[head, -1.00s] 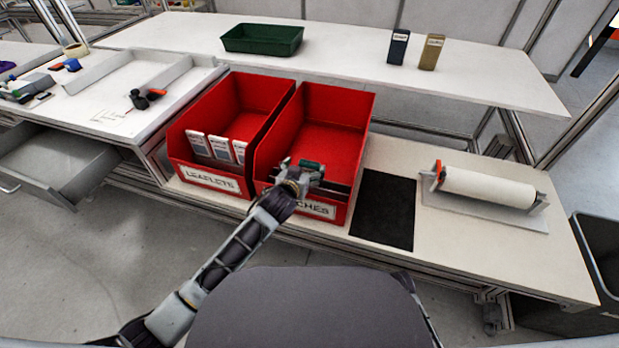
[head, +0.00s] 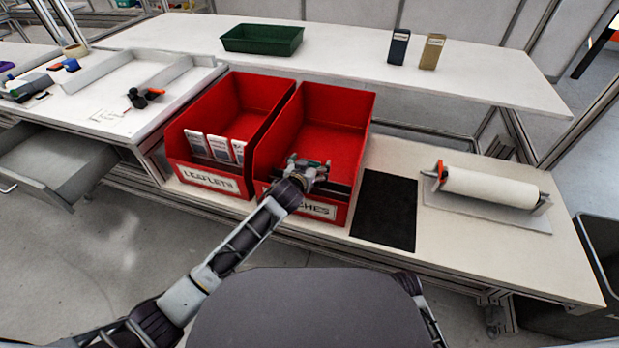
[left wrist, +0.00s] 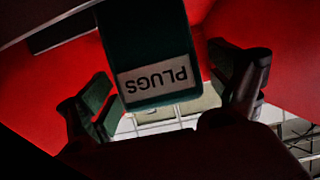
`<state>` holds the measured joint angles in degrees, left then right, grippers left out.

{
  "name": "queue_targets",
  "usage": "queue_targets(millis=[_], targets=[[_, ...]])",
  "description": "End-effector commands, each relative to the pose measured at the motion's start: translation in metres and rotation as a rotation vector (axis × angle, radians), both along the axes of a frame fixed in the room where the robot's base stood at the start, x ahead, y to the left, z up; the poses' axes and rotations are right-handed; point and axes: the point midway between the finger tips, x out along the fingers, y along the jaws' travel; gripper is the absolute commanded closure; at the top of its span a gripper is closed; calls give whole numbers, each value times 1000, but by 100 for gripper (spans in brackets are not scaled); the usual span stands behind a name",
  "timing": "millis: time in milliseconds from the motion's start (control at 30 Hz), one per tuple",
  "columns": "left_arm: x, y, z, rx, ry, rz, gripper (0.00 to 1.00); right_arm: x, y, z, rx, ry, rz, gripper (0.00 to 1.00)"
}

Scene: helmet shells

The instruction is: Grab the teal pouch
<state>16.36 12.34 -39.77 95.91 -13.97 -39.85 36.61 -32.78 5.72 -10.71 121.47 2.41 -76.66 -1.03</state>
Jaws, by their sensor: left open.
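The left wrist view shows the teal pouch (left wrist: 148,52) with a white label reading PLUGS upside down. It lies between the two spread fingers of my left gripper (left wrist: 172,105), with a visible gap on each side. In the head view my left gripper (head: 308,174) is at the front of the right red bin (head: 340,130), whose label ends in CHES. The gripper is open. In the head view, the gripper and the bin front mostly hide the pouch, and I cannot clearly tell it from the gripper's parts. My right gripper is out of view.
A red LEAFLETS bin (head: 262,100) with several white packs stands directly left. A black mat (head: 385,212) and a white roll on a holder (head: 490,187) lie to the right. A green tray (head: 262,39) and two small boxes stand on the shelf (head: 345,50) above.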

Motion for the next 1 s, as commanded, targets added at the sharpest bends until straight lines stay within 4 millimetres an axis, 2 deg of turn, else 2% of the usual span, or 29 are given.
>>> queue_targets(millis=[167, 667, 1000], targets=[[0, 0, 0, 0, 0, 0, 8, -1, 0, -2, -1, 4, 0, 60], [0, 0, 0, 0, 0, 0, 71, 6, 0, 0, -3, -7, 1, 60], [0, 0, 3, 0, -1, 0, 71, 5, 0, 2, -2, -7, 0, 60]])
